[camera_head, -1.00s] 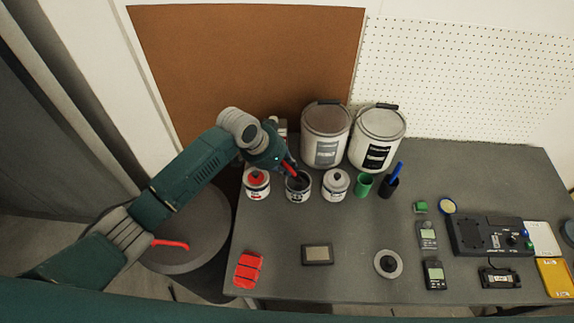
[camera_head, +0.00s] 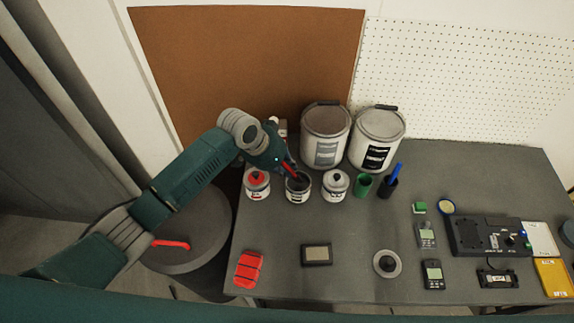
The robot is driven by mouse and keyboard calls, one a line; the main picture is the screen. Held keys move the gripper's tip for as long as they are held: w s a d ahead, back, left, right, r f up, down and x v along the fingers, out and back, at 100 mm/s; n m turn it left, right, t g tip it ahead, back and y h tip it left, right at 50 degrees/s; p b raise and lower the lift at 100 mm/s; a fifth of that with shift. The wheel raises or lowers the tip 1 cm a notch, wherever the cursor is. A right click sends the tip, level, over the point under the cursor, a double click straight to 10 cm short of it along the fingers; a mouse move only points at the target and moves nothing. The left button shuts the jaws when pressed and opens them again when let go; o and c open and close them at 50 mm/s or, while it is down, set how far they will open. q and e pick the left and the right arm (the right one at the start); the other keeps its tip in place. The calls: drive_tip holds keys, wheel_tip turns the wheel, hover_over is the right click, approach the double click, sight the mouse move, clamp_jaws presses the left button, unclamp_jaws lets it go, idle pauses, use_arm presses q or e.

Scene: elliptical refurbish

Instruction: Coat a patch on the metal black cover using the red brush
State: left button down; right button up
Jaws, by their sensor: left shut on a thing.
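My left gripper (camera_head: 281,160) is shut on the red brush (camera_head: 289,170), over the back left of the grey table. The brush is tilted, and its lower end is at the mouth of the open can of dark contents (camera_head: 298,194). I cannot tell how deep its tip is. A small dark rectangular plate with a greyish-tan middle (camera_head: 317,254), maybe the metal black cover, lies flat near the table's front. A round grey disc with a black centre (camera_head: 387,264) lies to its right. My right gripper does not show.
A red-topped can (camera_head: 257,184) and a white can (camera_head: 335,185) flank the open can. Two big buckets (camera_head: 325,138) stand behind. A green cup (camera_head: 362,185) and a black cup with a blue handle (camera_head: 389,186) stand right. Red blocks (camera_head: 249,269) lie front left; several devices lie right.

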use_arm(q)
drive_tip(key=shift+w+r+p, duration=0.1)
drive_tip(key=shift+r+p, duration=3)
drive_tip(key=shift+r, duration=0.25)
drive_tip(key=shift+f, duration=0.1)
